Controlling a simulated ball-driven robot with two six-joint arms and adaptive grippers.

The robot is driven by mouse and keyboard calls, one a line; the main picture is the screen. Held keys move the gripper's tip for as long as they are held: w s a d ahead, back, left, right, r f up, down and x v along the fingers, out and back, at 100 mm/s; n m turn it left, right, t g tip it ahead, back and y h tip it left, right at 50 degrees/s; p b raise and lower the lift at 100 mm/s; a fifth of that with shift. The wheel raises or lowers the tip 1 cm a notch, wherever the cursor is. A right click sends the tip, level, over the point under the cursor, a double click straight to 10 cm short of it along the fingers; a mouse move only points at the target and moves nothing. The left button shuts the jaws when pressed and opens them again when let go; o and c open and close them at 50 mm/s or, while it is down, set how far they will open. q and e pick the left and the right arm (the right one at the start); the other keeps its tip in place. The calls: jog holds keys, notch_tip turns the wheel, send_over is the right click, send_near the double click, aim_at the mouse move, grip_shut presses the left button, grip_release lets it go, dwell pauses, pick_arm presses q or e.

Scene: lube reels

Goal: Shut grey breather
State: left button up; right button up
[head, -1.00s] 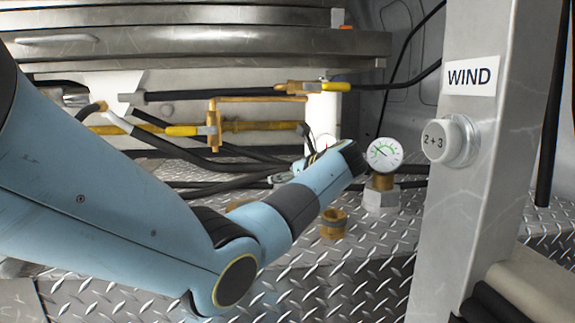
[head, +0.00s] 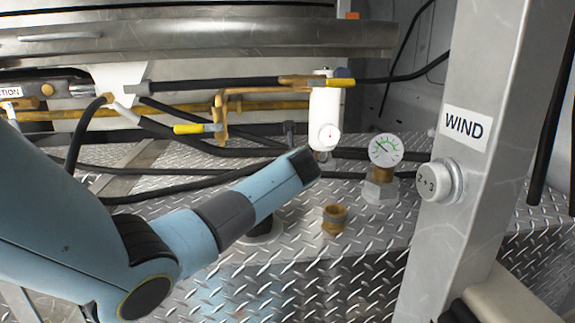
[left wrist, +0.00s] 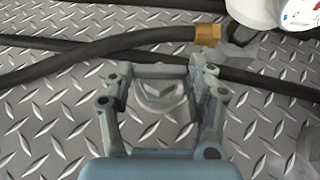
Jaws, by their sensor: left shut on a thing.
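In the left wrist view, my left gripper (left wrist: 160,85) points down over the tread plate. Its fingers stand on either side of a small grey piece (left wrist: 160,92) that I take to be the grey breather; it blends with the plate and its open or shut position is unclear. In the head view, my left arm reaches from the left toward the white canister, and its dark wrist end hides the fingers and whatever they hold. My right gripper is not in view.
A white canister (head: 324,112) with a small dial stands behind the wrist. Black hoses (head: 170,188) cross behind the arm. A grey post (head: 462,95) labelled WIND stands at right.

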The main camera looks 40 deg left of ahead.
pick_arm(q)
jog(key=o, duration=1.2)
jog(key=v, duration=1.2)
